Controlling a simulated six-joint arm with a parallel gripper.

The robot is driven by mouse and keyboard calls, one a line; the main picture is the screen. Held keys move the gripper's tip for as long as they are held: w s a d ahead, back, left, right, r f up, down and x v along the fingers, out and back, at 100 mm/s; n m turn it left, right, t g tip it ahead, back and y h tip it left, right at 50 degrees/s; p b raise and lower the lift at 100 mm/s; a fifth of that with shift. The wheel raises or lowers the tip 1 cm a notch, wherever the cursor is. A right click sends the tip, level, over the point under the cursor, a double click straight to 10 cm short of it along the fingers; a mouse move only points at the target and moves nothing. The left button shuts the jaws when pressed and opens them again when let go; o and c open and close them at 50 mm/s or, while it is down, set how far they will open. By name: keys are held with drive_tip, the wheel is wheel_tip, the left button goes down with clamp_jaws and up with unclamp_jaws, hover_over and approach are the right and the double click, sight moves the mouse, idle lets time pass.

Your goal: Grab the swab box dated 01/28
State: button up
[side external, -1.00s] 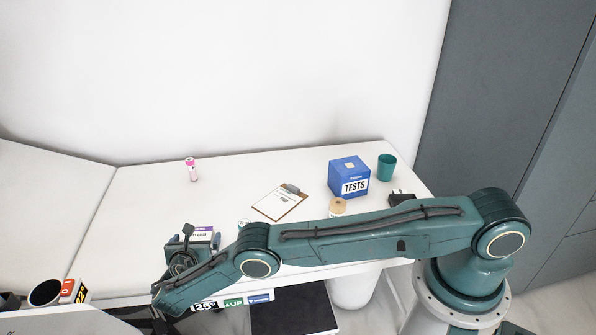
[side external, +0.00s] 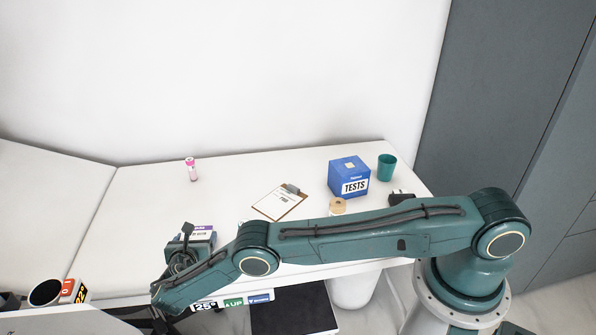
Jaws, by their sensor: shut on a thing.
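A small box with a purple band and a white label (side external: 201,236) sits at the front left part of the white table. I take it for the swab box, but its date is too small to read. My gripper (side external: 193,244) is at this box and shut on it. My own wrist and forearm hide the lower part of the box and most of the fingers. I cannot tell whether the box still touches the table.
A blue TESTS box (side external: 349,178), a green cup (side external: 387,167), a tape roll (side external: 338,206) and a clipboard (side external: 279,202) stand or lie toward the right. A pink-capped tube (side external: 192,169) stands at the back. The table's middle left is clear.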

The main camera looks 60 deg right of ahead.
sight(196, 237)
wheel_tip(196, 237, up, 20)
drive_tip(key=shift+f, duration=0.2)
idle(0.5)
idle(0.5)
